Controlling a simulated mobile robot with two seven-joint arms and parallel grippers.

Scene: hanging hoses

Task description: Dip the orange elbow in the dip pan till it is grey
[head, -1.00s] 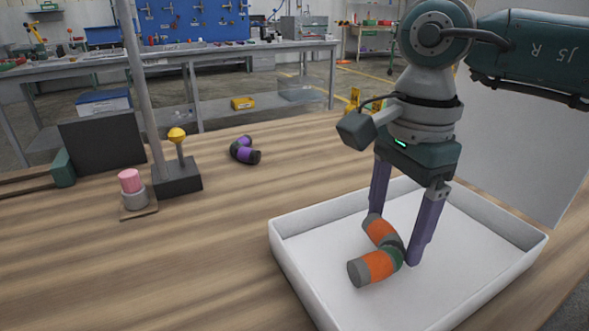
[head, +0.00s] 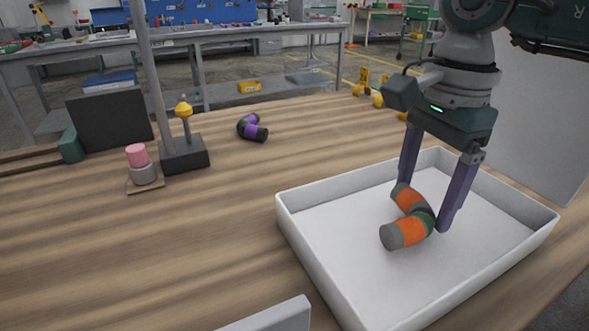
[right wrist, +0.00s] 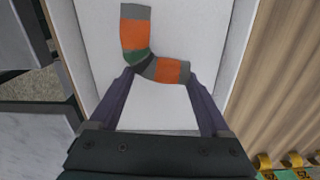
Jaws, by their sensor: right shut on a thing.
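The orange elbow (head: 407,233) is a bent pipe with orange bands, grey ends and a dark green and grey bend. My right gripper (head: 422,205) points down with purple fingers shut on it. In the right wrist view, the elbow (right wrist: 168,71) lies between the fingertips (right wrist: 160,76), one limb pointing away. It is inside the walls of a white, shallow, open tray (head: 330,290), at or just above its floor; I cannot tell if it touches. A pale grey edge (head: 270,317) at the bottom may belong to the dip pan; I cannot tell. My left gripper is not seen.
A purple elbow (head: 252,128) lies on the wooden table (head: 200,240). A black-based stand with a yellow knob (head: 184,108), a pink-topped piece (head: 137,156) and a dark board (head: 110,118) stand at left. A grey panel (head: 545,120) rises at right. The table's middle is clear.

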